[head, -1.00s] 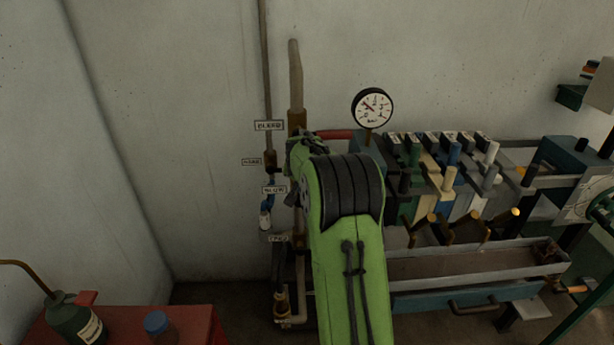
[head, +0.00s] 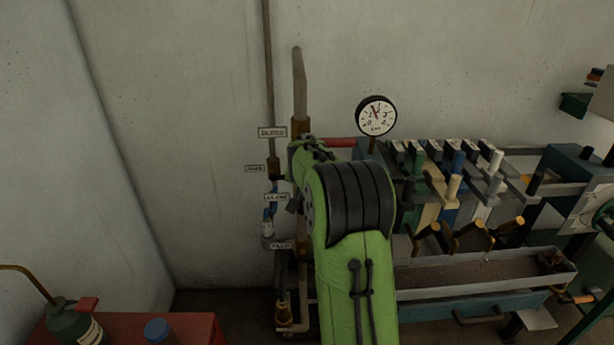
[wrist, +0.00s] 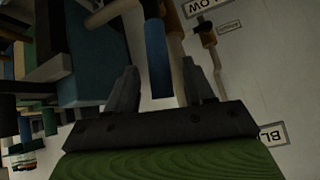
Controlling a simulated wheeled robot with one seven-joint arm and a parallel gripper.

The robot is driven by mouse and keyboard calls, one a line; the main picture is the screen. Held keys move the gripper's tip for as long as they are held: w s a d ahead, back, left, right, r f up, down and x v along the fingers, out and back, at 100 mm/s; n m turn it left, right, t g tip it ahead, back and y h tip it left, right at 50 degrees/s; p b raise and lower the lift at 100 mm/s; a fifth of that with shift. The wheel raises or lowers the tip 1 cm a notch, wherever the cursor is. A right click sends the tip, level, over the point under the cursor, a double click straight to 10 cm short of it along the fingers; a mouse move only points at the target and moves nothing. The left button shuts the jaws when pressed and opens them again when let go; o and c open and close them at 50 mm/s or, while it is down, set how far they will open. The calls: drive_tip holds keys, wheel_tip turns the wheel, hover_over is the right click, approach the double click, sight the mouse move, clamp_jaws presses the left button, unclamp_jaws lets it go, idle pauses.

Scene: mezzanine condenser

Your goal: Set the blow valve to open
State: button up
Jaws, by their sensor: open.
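In the wrist view, which is upside down, my gripper (wrist: 162,88) is open, its two dark fingers apart. A blue handle (wrist: 157,60) on a brownish pipe shows between the fingers; I see no clear contact on either side. The BLOW label (wrist: 207,4) is beside that pipe at the top edge, so the handle looks like the blow valve's. In the head view the BLOW label (head: 277,197) is left of my green arm. The arm hides my fingers and that handle there.
A thin pipe (head: 268,80) carries a small valve and a blue part (head: 269,212) left of my arm. The BLEED label (head: 272,132) is above. A round gauge (head: 376,116) and a bank of coloured levers (head: 455,185) stand right. A red bench (head: 195,328) is lower left.

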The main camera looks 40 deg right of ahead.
drive_tip(key=v, duration=1.3)
drive_tip(key=shift+a, duration=0.1)
drive_tip(key=s+a+n+y, duration=0.3)
drive_tip(key=s+a+n, duration=0.2)
drive_tip(key=s+a, duration=0.95)
drive_tip(key=s+a+f+n+y, duration=0.1)
drive_tip(key=s+a+f+n, duration=0.1)
drive_tip(key=s+a+f, duration=0.1)
drive_tip(key=s+a+f+n+g+y, duration=0.1)
drive_tip(key=s+a+f+n, duration=0.1)
drive_tip(key=s+a, duration=0.3)
drive_tip(key=s+f, duration=0.1)
drive_tip(key=s, duration=0.2)
drive_tip(key=shift+a+n, duration=0.25)
drive_tip(key=shift+n, duration=0.15)
drive_tip(key=shift+s, duration=0.1)
drive_tip(key=shift+d, duration=0.1)
